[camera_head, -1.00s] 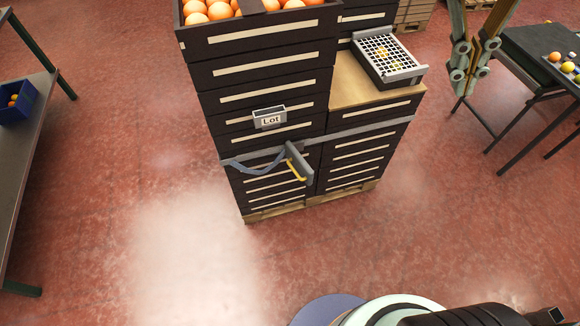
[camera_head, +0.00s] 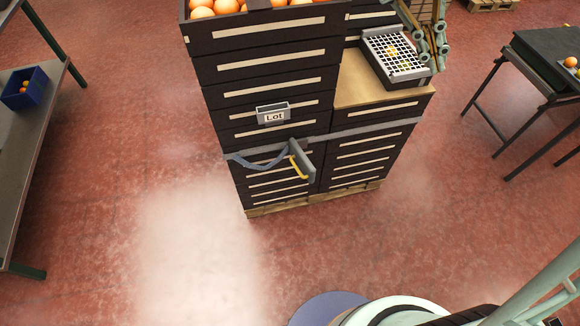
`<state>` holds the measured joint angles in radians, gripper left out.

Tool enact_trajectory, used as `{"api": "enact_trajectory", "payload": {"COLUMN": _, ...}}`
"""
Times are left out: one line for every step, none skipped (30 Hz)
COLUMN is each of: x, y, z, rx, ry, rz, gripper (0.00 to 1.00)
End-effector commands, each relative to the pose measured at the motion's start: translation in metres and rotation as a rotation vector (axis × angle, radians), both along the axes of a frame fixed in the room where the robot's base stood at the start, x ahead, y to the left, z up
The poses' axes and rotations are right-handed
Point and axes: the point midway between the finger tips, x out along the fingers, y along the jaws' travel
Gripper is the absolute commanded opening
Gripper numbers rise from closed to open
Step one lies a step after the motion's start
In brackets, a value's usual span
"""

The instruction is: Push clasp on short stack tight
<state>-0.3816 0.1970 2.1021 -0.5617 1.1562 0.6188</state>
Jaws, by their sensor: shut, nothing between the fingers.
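The short stack (camera_head: 361,155) of dark crates stands right of the tall stack, with a tan board on top. A grey strap (camera_head: 375,129) runs around both stacks. The clasp (camera_head: 305,158), a grey plate with a yellow handle (camera_head: 298,167), juts out from the front near the seam between the stacks. The strap sags in a loop left of it. My gripper (camera_head: 432,62) is shut and empty at the upper right, in front of the right side of the grid-topped box and apart from the clasp.
The tall stack (camera_head: 265,65) holds oranges and bears a "Lot" label holder (camera_head: 272,113). A grid-topped box (camera_head: 395,55) sits on the board. A table with a blue bin (camera_head: 25,88) is left; a dark table (camera_head: 545,60) is right. The red floor in front is clear.

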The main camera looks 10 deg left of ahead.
Motion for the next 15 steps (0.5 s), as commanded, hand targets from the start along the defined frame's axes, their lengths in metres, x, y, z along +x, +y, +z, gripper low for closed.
{"api": "enact_trajectory", "payload": {"x": 0.004, "y": 0.008, "z": -0.008, "rx": -0.013, "ry": 0.007, "rz": 0.009, "gripper": 0.0}}
{"api": "enact_trajectory", "payload": {"x": 0.006, "y": 0.012, "z": -0.012, "rx": -0.02, "ry": 0.01, "rz": 0.011, "gripper": 0.0}}
{"api": "enact_trajectory", "payload": {"x": 0.009, "y": 0.017, "z": -0.016, "rx": -0.029, "ry": 0.013, "rz": 0.015, "gripper": 0.0}}
{"api": "enact_trajectory", "payload": {"x": 0.011, "y": 0.021, "z": -0.02, "rx": -0.036, "ry": 0.014, "rz": 0.019, "gripper": 0.0}}
{"api": "enact_trajectory", "payload": {"x": 0.013, "y": 0.025, "z": -0.024, "rx": -0.044, "ry": 0.016, "rz": 0.021, "gripper": 0.0}}
{"api": "enact_trajectory", "payload": {"x": 0.016, "y": 0.03, "z": -0.028, "rx": -0.054, "ry": 0.018, "rz": 0.026, "gripper": 0.0}}
{"api": "enact_trajectory", "payload": {"x": 0.018, "y": 0.034, "z": -0.032, "rx": -0.062, "ry": 0.021, "rz": 0.031, "gripper": 0.0}}
{"api": "enact_trajectory", "payload": {"x": 0.02, "y": 0.039, "z": -0.036, "rx": -0.069, "ry": 0.022, "rz": 0.034, "gripper": 0.0}}
{"api": "enact_trajectory", "payload": {"x": 0.022, "y": 0.044, "z": -0.041, "rx": -0.078, "ry": 0.023, "rz": 0.038, "gripper": 0.0}}
{"api": "enact_trajectory", "payload": {"x": 0.024, "y": 0.048, "z": -0.045, "rx": -0.085, "ry": 0.026, "rz": 0.042, "gripper": 0.0}}
{"api": "enact_trajectory", "payload": {"x": 0.026, "y": 0.052, "z": -0.049, "rx": -0.093, "ry": 0.027, "rz": 0.046, "gripper": 0.0}}
{"api": "enact_trajectory", "payload": {"x": 0.028, "y": 0.058, "z": -0.054, "rx": -0.103, "ry": 0.027, "rz": 0.051, "gripper": 0.0}}
{"api": "enact_trajectory", "payload": {"x": 0.03, "y": 0.062, "z": -0.058, "rx": -0.111, "ry": 0.029, "rz": 0.055, "gripper": 0.0}}
{"api": "enact_trajectory", "payload": {"x": 0.032, "y": 0.066, "z": -0.062, "rx": -0.118, "ry": 0.03, "rz": 0.06, "gripper": 0.0}}
{"api": "enact_trajectory", "payload": {"x": 0.034, "y": 0.072, "z": -0.067, "rx": -0.128, "ry": 0.029, "rz": 0.065, "gripper": 0.0}}
